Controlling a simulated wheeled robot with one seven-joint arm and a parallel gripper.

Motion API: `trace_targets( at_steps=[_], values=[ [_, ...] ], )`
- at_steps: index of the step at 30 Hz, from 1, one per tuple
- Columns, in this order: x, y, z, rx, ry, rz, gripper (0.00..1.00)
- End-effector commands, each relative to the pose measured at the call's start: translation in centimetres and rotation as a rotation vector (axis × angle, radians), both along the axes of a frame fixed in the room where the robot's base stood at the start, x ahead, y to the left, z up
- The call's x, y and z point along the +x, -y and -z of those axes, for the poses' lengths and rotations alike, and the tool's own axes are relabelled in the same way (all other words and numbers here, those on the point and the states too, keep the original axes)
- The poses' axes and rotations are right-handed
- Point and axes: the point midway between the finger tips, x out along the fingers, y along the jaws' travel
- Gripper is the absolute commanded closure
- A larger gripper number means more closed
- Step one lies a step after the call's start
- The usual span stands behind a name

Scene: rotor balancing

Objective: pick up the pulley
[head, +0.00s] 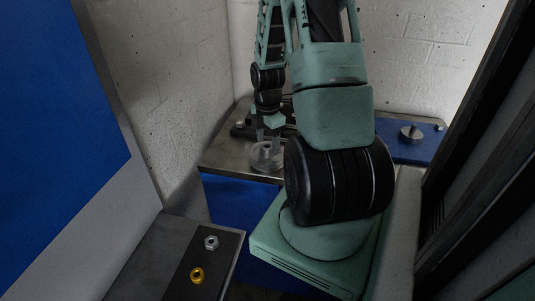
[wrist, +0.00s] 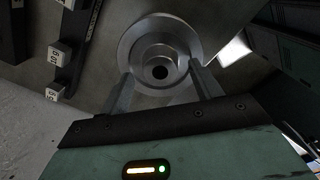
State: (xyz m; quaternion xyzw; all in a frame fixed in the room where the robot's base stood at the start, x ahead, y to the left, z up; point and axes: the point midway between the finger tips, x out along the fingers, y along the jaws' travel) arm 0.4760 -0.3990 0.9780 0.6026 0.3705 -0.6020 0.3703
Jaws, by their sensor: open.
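The pulley (head: 266,158) is a silvery, stepped round metal part on the grey metal bench top (head: 228,158) in the head view. In the wrist view the pulley (wrist: 189,38) shows its wide flange and a raised hub with a dark centre bore. My gripper (head: 268,134) points down over it, its fingers apart. In the wrist view my gripper (wrist: 161,76) has one finger on each side of the hub, with nothing clamped between them. Whether the fingers touch the hub I cannot tell.
White numbered blocks (wrist: 60,54) sit on dark rails left of the pulley. A steel nut (head: 211,243) and a brass-coloured ring (head: 197,275) lie on the front-left bench. A stemmed metal disc (head: 411,134) stands on a blue surface at right. Walls enclose the back.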

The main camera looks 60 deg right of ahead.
Motion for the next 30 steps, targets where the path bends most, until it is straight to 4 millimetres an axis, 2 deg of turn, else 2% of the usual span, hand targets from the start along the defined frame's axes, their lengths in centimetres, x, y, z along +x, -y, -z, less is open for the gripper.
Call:
trace_targets(
  at_steps=[4,11,14,18,26,30],
  values=[
    [-0.03,-0.04,1.05,0.0,-0.001,0.0,0.36],
    [-0.02,-0.01,1.16,0.0,0.0,0.0,0.36],
    [-0.01,-0.02,1.15,0.0,0.0,0.0,0.61],
    [-0.01,-0.02,1.14,0.0,0.0,0.0,1.0],
    [0.04,0.03,1.01,-0.002,0.001,0.0,1.0],
    [0.08,0.08,0.29,-0.003,0.003,0.0,1.0]
  ],
)
